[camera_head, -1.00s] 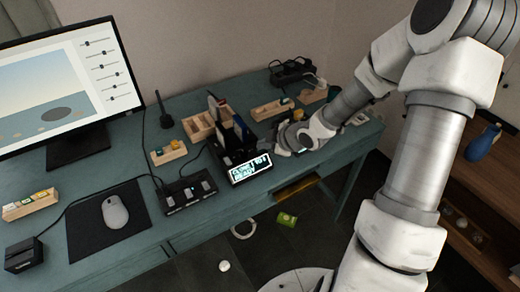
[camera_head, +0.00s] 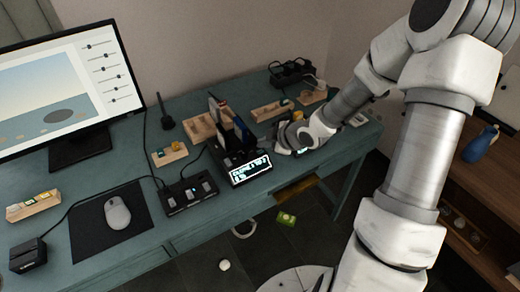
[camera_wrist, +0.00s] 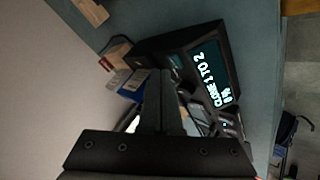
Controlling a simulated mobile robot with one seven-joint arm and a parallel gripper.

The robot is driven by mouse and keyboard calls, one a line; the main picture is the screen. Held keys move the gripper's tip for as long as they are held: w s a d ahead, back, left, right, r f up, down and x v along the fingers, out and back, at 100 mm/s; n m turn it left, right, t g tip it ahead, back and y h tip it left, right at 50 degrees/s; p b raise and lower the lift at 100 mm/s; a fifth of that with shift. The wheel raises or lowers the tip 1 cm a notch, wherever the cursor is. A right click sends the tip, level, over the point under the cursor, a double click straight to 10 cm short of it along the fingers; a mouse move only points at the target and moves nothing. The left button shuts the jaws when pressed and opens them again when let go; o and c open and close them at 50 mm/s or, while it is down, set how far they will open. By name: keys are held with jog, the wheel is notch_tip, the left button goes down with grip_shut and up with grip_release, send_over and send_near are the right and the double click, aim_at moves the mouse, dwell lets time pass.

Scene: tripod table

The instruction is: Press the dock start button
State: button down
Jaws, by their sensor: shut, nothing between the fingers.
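The black dock (camera_head: 232,158) stands near the front edge of the teal desk, with drives upright in its slots. Its lit screen (camera_head: 250,169) also shows in the wrist view (camera_wrist: 210,72), reading "CLONE 1 TO 2" and a percentage that looks like 0. A few small dark keys (camera_wrist: 228,124) sit beside the screen in the wrist view; I cannot tell which is the start button. My gripper (camera_head: 280,149) is at the dock's right side. In the wrist view its fingers (camera_wrist: 160,78) are together and empty, over the dock; contact cannot be told.
A blue drive (camera_head: 239,128) rises from the dock. Behind are wooden trays (camera_head: 200,128). Left are a switch box (camera_head: 189,193), mouse (camera_head: 117,213) and monitor (camera_head: 75,75).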

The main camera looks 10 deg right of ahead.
jog(key=shift+r, duration=0.1)
notch_tip(320, 180, up, 5)
jog(key=p, duration=0.5)
dwell(0.7)
jog(key=s+d+r+m+h, duration=0.3)
jog(key=r+m+h, duration=0.15)
jog(key=r, duration=0.45)
jog(key=s+d+r+m+h, duration=0.3)
jog(key=s+r+m, duration=0.15)
jog(key=r, duration=0.35)
jog(key=s+a+r+m+g+y+p, duration=0.1)
jog(key=s+a+r+m, duration=0.2)
jog(key=s, duration=0.6)
jog(key=s+a+r+m+g+y+p, duration=0.1)
jog(key=s+a+r+m+y, duration=0.1)
jog(key=s, duration=0.7)
notch_tip(320, 180, up, 4)
jog(key=shift+s+a+f+m, duration=0.15)
jog(key=shift+s+a+m, duration=0.25)
jog(key=shift+a, duration=0.55)
